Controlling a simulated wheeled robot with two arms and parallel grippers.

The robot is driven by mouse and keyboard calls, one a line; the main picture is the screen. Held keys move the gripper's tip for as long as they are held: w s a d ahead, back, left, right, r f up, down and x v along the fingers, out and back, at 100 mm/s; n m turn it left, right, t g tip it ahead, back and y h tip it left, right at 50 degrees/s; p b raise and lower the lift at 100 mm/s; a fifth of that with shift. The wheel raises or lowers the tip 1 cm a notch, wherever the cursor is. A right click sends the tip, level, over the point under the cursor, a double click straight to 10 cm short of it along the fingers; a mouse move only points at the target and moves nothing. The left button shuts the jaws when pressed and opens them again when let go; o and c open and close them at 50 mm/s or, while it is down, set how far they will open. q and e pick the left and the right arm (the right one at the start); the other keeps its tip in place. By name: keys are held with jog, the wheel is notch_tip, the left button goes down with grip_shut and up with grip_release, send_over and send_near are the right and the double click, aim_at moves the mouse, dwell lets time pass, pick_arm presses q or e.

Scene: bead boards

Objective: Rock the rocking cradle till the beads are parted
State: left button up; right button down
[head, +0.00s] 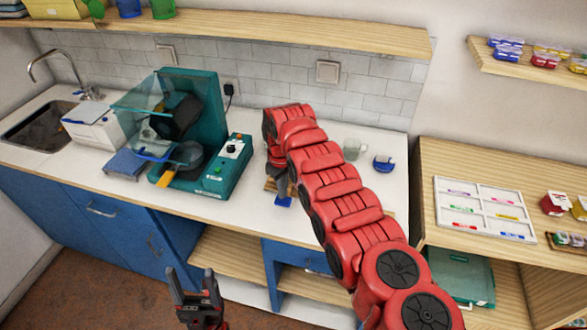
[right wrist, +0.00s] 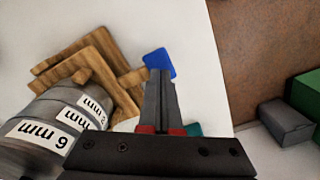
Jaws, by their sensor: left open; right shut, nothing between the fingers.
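A wooden frame (right wrist: 85,62), which looks like the rocking cradle, lies on the white counter in the right wrist view. A stack of round metal sieves (right wrist: 45,125), one marked 6 mm, sits at or on it. A blue piece (right wrist: 158,63) shows at its right side and also in the head view (head: 284,201). My right gripper (right wrist: 160,75) is shut and empty, its tips over or close to the blue piece; I cannot tell if they touch. My red right arm hides most of this in the head view. My left gripper (head: 190,272) is open, low in front of the cabinets. No loose beads are visible.
A teal machine (head: 205,125) with a clear hood stands left of the cradle. A glass (head: 352,148) and a blue cup (head: 383,163) stand behind my right arm. A white sorting tray (head: 485,208) lies on the wooden shelf unit at right.

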jog(key=shift+f+b, duration=2)
jog(key=shift+f, duration=0.15)
notch_tip(320, 180, up, 3)
jog(key=shift+f+p, duration=0.1)
jog(key=shift+p, duration=1.15)
jog(key=shift+r+p, duration=0.4)
jog(key=shift+r, duration=0.45)
notch_tip(320, 180, down, 4)
jog(key=b, duration=0.4)
jog(key=shift+f, duration=0.25)
jog(key=shift+r+p, duration=1.05)
jog(key=shift+r, duration=0.3)
jog(key=shift+r+p, duration=0.35)
jog(key=shift+r, duration=0.6)
jog(key=shift+f, duration=0.1)
